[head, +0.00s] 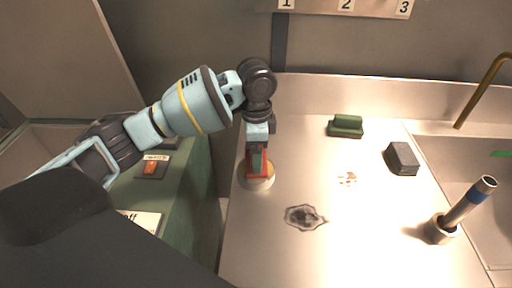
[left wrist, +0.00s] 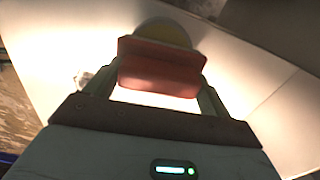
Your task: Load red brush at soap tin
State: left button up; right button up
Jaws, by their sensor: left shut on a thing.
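My left gripper (head: 258,158) points down at the left end of the pale counter. It is shut on the red brush (head: 257,168), which also shows as a red block between the fingers in the left wrist view (left wrist: 160,67). The soap tin (head: 257,184) is a round, pale tin with a yellowish top, directly below the brush. In the left wrist view the tin's yellow round top (left wrist: 165,32) is partly hidden behind the brush. I cannot tell whether the brush touches the soap. My right gripper is not in view.
A green brush or sponge (head: 346,126) and a dark grey block (head: 402,158) lie toward the back. A blue-banded cylinder (head: 462,208) stands at right, near the sink (head: 470,165).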

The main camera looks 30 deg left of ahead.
pick_arm(q)
jog(key=shift+f, duration=0.25)
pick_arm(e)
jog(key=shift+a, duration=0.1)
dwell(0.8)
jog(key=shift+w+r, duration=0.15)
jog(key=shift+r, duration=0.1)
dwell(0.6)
pick_arm(q)
jog(key=shift+f, duration=0.1)
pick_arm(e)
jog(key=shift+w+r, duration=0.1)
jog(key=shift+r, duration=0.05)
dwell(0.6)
pick_arm(q)
jog(key=shift+s+f+p, duration=0.1)
jog(key=shift+p, duration=0.25)
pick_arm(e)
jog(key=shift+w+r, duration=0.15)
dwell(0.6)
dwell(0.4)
